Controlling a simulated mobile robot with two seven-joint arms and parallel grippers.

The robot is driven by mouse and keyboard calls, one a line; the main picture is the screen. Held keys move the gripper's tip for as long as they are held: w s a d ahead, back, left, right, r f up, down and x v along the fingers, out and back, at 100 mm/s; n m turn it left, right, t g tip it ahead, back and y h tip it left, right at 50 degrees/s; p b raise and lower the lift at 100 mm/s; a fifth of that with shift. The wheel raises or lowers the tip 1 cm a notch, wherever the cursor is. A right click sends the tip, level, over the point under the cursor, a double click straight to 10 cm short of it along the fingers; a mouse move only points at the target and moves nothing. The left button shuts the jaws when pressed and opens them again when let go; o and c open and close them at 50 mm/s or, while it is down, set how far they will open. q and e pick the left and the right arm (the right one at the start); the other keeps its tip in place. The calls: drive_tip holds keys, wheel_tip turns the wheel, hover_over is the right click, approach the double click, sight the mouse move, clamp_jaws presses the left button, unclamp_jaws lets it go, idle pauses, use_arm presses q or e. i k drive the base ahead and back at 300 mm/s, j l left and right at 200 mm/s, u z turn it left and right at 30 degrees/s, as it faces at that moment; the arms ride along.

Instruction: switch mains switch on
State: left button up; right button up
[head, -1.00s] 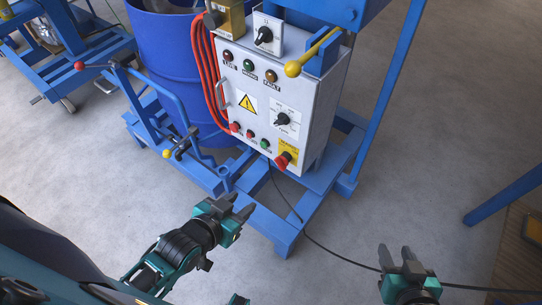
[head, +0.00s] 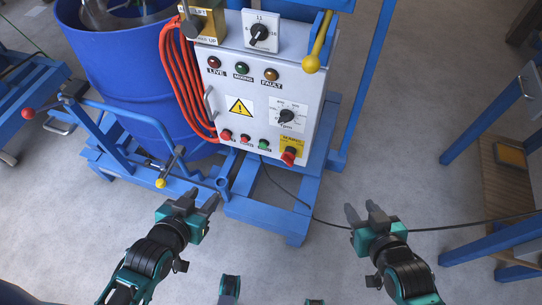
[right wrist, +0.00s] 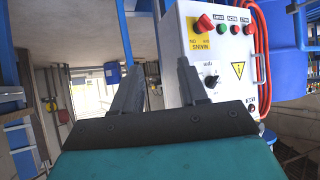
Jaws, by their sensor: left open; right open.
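The light grey control cabinet (head: 217,100) stands upper middle in the head view. At its lower right a red knob (head: 289,155) sits on a yellow plate (head: 293,142), which seems to be the mains switch; its lettering is hard to read. In the right wrist view the cabinet looks upside down, with the red knob (right wrist: 204,23) at the top. My left gripper (head: 197,202) is open and empty, low and left of the knob. My right gripper (head: 364,211) is open and empty, below and right of the knob, clearly apart from it.
The cabinet also bears a speed dial (head: 287,116), lamps and small buttons. Red hoses (head: 186,85) hang on its left beside a blue drum (head: 130,70). A yellow-ended lever (head: 311,63) juts over its top right. A black cable (head: 318,217) crosses open floor. A blue-framed table stands right.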

sight(287, 158)
drive_tip(key=j, duration=1.45)
drive_tip(key=i, duration=0.05)
